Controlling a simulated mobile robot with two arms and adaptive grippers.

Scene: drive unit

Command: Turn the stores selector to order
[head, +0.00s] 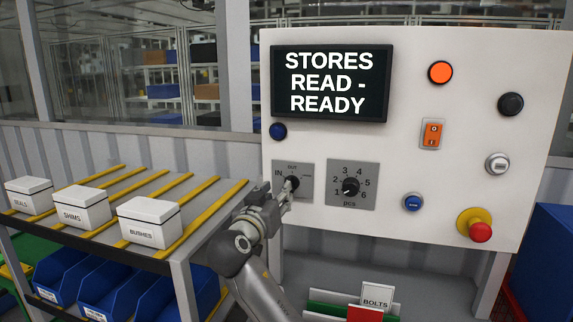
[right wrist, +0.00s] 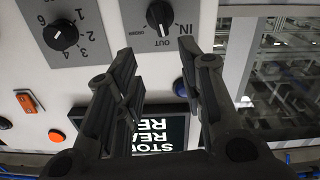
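The stores selector (head: 291,183) is a black knob on a grey plate at the lower left of the white panel, with IN and OUT labels. In the right wrist view, which is upside down, the selector knob (right wrist: 160,16) is at the top middle; its white mark appears to point toward OUT. My right gripper (head: 287,190) is at the selector and partly covers its plate in the head view. In the right wrist view its fingers (right wrist: 167,60) are apart, with nothing between them; the knob lies just beyond the tips. My left gripper is out of view.
The screen (head: 330,84) reads "STORES READ - READY". A numbered pcs dial (head: 350,187) is right of the selector. A red emergency button (head: 480,231) and other buttons are farther right. A rack with white boxes (head: 82,207) stands left.

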